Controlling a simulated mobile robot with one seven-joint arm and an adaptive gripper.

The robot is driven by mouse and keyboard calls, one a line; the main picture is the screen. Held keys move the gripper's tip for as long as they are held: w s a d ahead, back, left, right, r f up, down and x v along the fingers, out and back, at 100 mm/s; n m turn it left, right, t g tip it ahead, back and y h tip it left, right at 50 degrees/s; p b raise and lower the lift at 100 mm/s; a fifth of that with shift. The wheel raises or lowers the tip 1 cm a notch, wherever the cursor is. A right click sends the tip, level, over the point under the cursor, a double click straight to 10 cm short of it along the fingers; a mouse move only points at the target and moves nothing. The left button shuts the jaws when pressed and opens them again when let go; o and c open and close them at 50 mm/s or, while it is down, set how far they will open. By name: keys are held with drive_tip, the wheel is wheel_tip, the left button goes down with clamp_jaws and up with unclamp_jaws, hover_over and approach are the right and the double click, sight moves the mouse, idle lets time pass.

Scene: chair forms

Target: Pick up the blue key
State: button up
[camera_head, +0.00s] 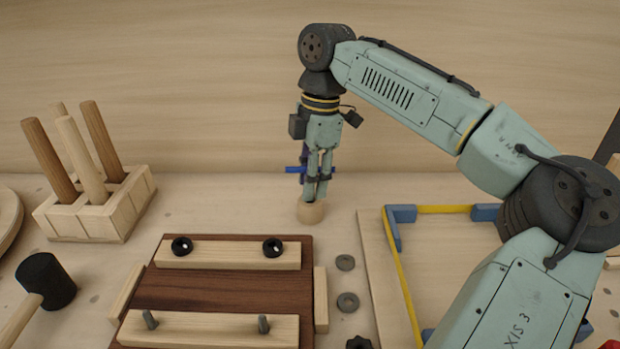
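A blue bar (292,170), apparently part of the blue key, shows on both sides of my gripper's fingers. The rest of the key is mostly hidden by the fingers. My gripper (316,197) points straight down at the bar, with its fingertips just above or at a small round wooden block (311,213). The fingers look close together. I cannot tell whether they are shut on the key or only around it, or whether the key stands in the block.
A wooden rack (95,218) with dowels stands at left, with a black-headed mallet (45,280) in front. A dark board (215,294) with pale bars lies at front centre, beside grey washers (347,302). A blue-cornered frame (397,240) lies under my arm at right.

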drive_tip(key=shift+f, duration=0.15)
clamp_jaws()
idle(0.4)
